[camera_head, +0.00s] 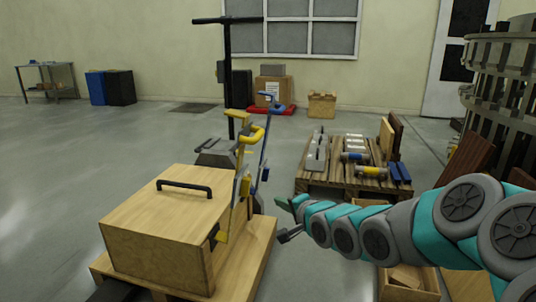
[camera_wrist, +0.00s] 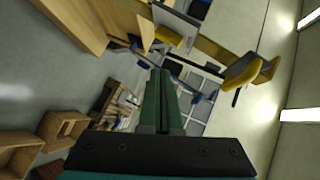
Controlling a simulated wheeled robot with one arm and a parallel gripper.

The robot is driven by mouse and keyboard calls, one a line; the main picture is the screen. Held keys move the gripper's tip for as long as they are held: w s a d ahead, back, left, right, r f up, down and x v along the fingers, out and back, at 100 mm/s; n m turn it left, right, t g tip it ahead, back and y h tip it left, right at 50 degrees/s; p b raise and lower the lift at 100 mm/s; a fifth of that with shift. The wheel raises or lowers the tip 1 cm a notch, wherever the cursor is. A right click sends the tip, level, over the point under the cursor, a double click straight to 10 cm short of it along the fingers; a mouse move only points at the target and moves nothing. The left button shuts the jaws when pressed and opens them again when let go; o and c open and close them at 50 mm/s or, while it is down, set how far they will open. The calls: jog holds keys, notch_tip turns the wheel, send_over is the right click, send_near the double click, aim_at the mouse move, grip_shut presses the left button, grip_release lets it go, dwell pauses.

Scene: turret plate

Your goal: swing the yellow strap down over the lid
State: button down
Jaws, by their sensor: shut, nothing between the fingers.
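A wooden box (camera_head: 150,245) with a flat lid (camera_head: 150,210) and a black bar handle (camera_head: 184,187) stands at the lower left of the head view. The yellow strap (camera_head: 239,170) stands upright at the lid's right side, with a yellow grip (camera_head: 252,134) near its top. In the wrist view the yellow strap (camera_wrist: 215,53) crosses the upper right, its grip (camera_wrist: 247,74) at the right. My gripper (camera_head: 285,218) is to the right of the strap and apart from it. Its green fingers (camera_wrist: 160,90) are together and empty in the wrist view.
A blue-ended strap (camera_head: 266,135) stands upright just behind the yellow one. A pallet (camera_head: 330,185) with several loose parts is behind my arm. An open wooden crate (camera_head: 412,285) is below my arm. Floor left of the box is clear.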

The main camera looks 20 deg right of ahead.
jog(key=w+d+r+m+t+y+b, duration=0.1)
jog(key=w+d+r+m+t+b, duration=0.1)
jog(key=d+r+m+t, duration=0.4)
jog(key=w+a+r, duration=0.3)
jog(key=w, duration=0.2)
jog(key=w+a+r+b, duration=0.1)
jog(key=w+a+r, duration=0.2)
jog(key=w, duration=0.3)
jog(key=shift+t, duration=0.3)
jog(key=shift+w, duration=0.1)
